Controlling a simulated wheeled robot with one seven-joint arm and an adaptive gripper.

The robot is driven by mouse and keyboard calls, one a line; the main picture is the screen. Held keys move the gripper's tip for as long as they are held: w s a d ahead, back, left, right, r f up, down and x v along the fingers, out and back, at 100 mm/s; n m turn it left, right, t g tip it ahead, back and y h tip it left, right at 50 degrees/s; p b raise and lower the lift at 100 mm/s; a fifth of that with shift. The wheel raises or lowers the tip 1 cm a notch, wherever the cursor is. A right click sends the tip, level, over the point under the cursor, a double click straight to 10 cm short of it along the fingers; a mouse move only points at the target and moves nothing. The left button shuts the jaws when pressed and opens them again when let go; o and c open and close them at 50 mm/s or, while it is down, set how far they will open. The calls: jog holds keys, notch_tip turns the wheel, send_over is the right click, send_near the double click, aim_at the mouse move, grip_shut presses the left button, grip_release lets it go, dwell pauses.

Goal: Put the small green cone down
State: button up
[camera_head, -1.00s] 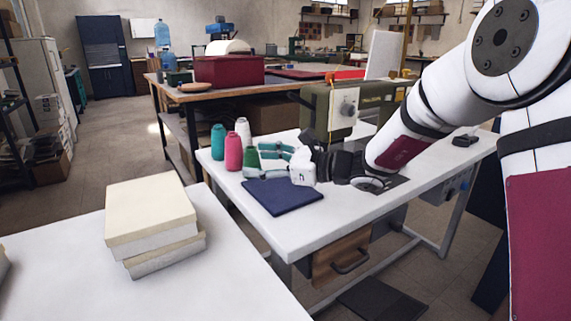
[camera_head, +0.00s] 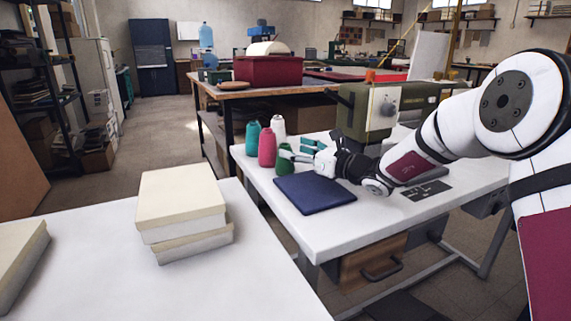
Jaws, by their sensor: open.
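The small green cone (camera_head: 285,160) stands upright on the white sewing table (camera_head: 340,235), just behind the dark blue folded cloth. My gripper (camera_head: 293,151) reaches in from the right, low over the table. Its fingers are open beside the cone, and one finger partly covers it. Whether a finger touches the cone I cannot tell. A teal cone (camera_head: 252,137), a pink cone (camera_head: 267,148) and a white cone (camera_head: 278,126) stand close by on the left and behind.
The dark blue folded cloth (camera_head: 314,192) lies in front of my gripper. A sewing machine (camera_head: 380,110) stands behind my arm. A near white table (camera_head: 90,225) holds cream blocks (camera_head: 180,205).

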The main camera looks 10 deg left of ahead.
aim_at(291, 147)
jog(key=x, duration=0.2)
jog(key=b+x, duration=0.1)
jog(key=shift+w+a+f, duration=0.2)
jog(key=shift+w+a, duration=0.05)
jog(key=shift+a, duration=0.05)
jog(key=shift+w+a+r, duration=0.1)
jog(key=shift+w+a, duration=0.2)
jog(key=shift+a, duration=0.1)
jog(key=c, duration=1.4)
jog(key=shift+r, duration=0.15)
